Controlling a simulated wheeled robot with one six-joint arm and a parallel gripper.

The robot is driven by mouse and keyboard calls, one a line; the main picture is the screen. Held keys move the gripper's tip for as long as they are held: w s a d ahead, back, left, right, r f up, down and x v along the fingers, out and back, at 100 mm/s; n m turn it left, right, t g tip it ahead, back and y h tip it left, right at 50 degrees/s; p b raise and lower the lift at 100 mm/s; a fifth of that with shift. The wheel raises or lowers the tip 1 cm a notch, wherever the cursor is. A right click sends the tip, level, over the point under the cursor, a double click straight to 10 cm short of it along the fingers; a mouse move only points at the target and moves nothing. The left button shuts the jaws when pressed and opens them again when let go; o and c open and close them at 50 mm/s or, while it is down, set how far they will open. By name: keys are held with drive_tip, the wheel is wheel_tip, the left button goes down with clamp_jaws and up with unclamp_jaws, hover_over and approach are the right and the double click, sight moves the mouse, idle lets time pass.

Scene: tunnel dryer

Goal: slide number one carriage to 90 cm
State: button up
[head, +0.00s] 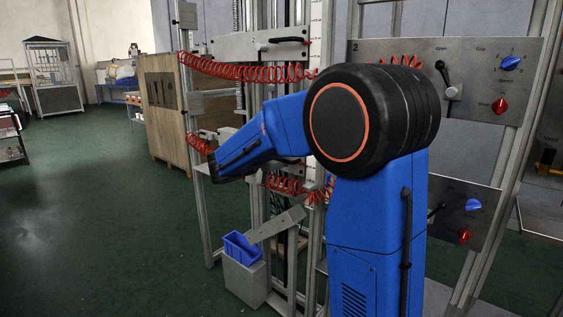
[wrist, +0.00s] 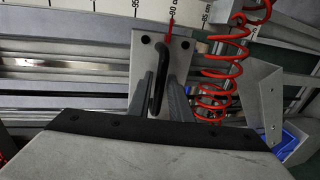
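In the wrist view, a pale carriage plate (wrist: 143,50) with dark bolts and a black bar handle (wrist: 158,90) sits on a metal rail. Its number does not show. A red pointer (wrist: 171,24) rises from the plate's top, at or very near the 90 cm mark on the scale (wrist: 150,8). My gripper (wrist: 160,93) has its two grey fingers close on either side of the handle, and they look shut on it. In the head view my forearm reaches left towards the frame, and the fingertips cannot be made out.
A red coiled hose (wrist: 225,60) hangs right of the carriage. In the head view, a panel marked 2 (head: 420,50) with knobs stands at the right. A blue bin (head: 241,247) sits low by the frame.

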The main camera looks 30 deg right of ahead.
drive_tip(key=v, duration=1.7)
drive_tip(key=shift+a, duration=0.15)
drive_tip(key=s+d+f+m+g+y, duration=0.1)
drive_tip(key=s+d+f+y, duration=0.15)
drive_tip(key=s, duration=0.45)
drive_tip(key=s+d+f+g+y, duration=0.1)
drive_tip(key=s+f+y, duration=0.1)
drive_tip(key=s+f, duration=0.3)
drive_tip(key=s+d+f+m+g+y, duration=0.1)
drive_tip(key=s+d+f+y, duration=0.15)
drive_tip(key=s, duration=0.55)
drive_tip(key=s+a+f+m+t+y, duration=0.1)
drive_tip(key=s+a+f+y, duration=0.2)
drive_tip(key=s, duration=0.4)
drive_tip(key=s+a+f+m+t+y, duration=0.1)
drive_tip(key=s+a+f+y, duration=0.3)
drive_tip(key=s+a+f, duration=0.1)
drive_tip(key=shift+s+a+f+y, duration=0.3)
drive_tip(key=shift+s+a, duration=0.1)
drive_tip(key=shift+s, duration=0.5)
